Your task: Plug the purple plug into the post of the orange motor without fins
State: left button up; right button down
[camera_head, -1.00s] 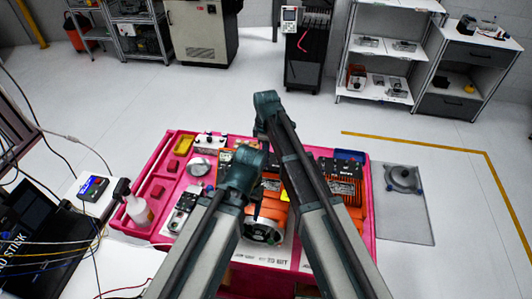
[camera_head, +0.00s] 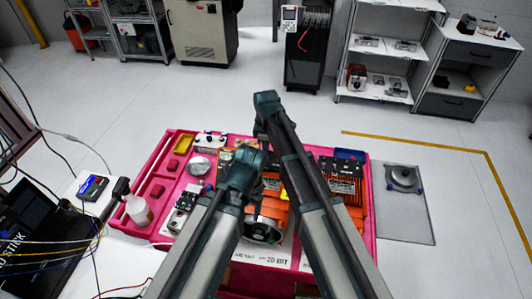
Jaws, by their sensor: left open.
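An orange motor (camera_head: 271,213) with a dark round end face lies on the pink workbench (camera_head: 165,147), partly behind my left arm. More orange housing (camera_head: 352,203), with ribs that look like fins, shows to the right of my right arm. My left gripper (camera_head: 253,204) is open, low beside the orange motor and mostly hidden by its own wrist. I cannot tell whether it touches anything. My right gripper is hidden behind its arm. I cannot make out the purple plug or the motor's post; the arms cover the middle of the bench.
A yellow block (camera_head: 183,144), a round metal dish (camera_head: 199,165) and small devices fill the left side. A blue tray (camera_head: 350,155) is at the back right. A grey plate (camera_head: 404,215) lies on the floor to the right.

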jog(key=shift+f, duration=0.2)
dwell(0.6)
jog(key=c, duration=0.8)
grip_release()
jog(key=shift+o, duration=0.2)
notch_tip(320, 180, up, 7)
jog(key=p, duration=0.6)
jog(key=shift+r+p, duration=0.1)
jog(key=shift+p, duration=0.3)
